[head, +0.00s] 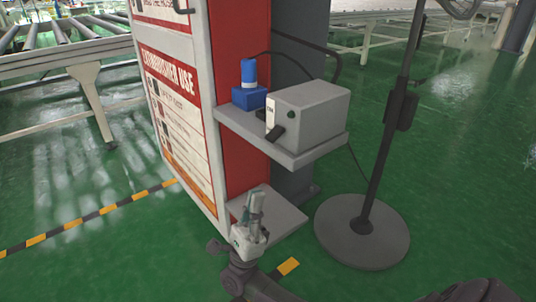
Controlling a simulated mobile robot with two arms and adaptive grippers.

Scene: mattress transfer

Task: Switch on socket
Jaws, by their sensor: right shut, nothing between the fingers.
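A grey box (318,103) sits on the upper grey shelf of the red cabinet. Its front bears a small white label, a black protruding part (276,133) and a small dark round button (291,114). A blue socket-like unit (249,97) with a white band and an upright blue top stands to its left. Which part is the switch, and whether it is on, I cannot tell. My right gripper (256,199) is shut and empty, pointing up, in front of the lower shelf and below the upper one in the picture. My left gripper is not in view.
The upper shelf (310,153) juts out above a lower shelf (285,213). A dark pole on a round grey base (362,245) stands to the right. A red-and-white extinguisher sign (180,110) covers the cabinet's left side. Roller conveyors (75,65) stand behind; green floor is open at left.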

